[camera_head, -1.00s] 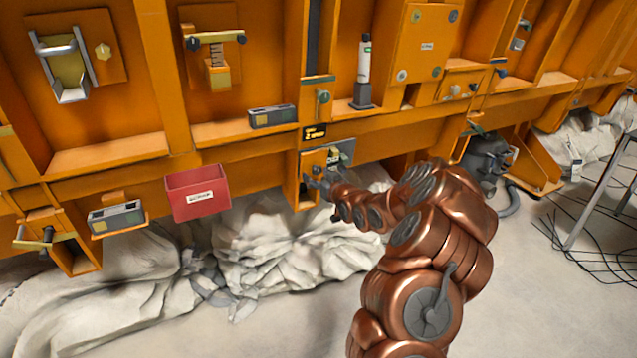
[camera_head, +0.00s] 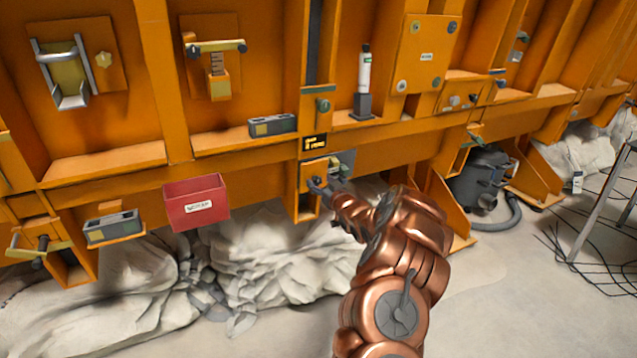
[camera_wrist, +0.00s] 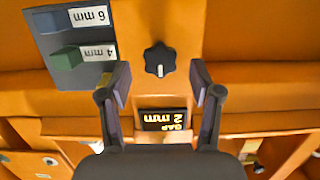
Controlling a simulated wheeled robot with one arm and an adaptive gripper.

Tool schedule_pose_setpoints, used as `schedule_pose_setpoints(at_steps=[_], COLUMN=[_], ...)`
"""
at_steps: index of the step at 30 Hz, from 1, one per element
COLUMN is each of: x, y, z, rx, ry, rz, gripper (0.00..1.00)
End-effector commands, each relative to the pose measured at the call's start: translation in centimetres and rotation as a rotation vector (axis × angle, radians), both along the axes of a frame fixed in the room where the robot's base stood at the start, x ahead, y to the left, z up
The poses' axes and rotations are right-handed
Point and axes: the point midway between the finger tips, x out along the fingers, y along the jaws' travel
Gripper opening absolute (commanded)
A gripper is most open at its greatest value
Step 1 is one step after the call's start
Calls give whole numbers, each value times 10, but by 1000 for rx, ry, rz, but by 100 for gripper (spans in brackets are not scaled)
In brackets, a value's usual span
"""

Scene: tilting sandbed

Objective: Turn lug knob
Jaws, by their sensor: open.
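A small black lobed knob (camera_wrist: 160,59) with a white pointer mark is on the orange panel in the wrist view. My gripper (camera_wrist: 161,82) is open. Its two fingertips stand to either side, just below the knob in the picture, with clear space between them and nothing held. In the head view my gripper (camera_head: 320,184) is at the small orange box under the beam and covers the knob's place. A black display (camera_wrist: 164,120) with yellow characters, upside down, reads a gap of 2 mm; it also shows in the head view (camera_head: 314,142).
A grey plate (camera_wrist: 72,48) with 6 mm and 4 mm labels and a green block is beside the knob. A red bin (camera_head: 196,203) hangs left of the box. A vacuum cleaner (camera_head: 482,178) stands to the right. White sacks (camera_head: 262,252) lie below.

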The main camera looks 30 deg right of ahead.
Motion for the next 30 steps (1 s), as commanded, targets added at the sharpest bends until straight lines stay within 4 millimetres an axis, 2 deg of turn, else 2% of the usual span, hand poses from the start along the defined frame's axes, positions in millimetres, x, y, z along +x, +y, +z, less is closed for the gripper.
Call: schedule_pose_setpoints(at_steps=[6, 17, 30], x=[12, 14, 14], y=[0, -1, -1], z=[-1, 0, 0], rx=[0, 1, 1], ry=[1, 0, 1], rz=[1, 0, 0], gripper=[64, 64, 18])
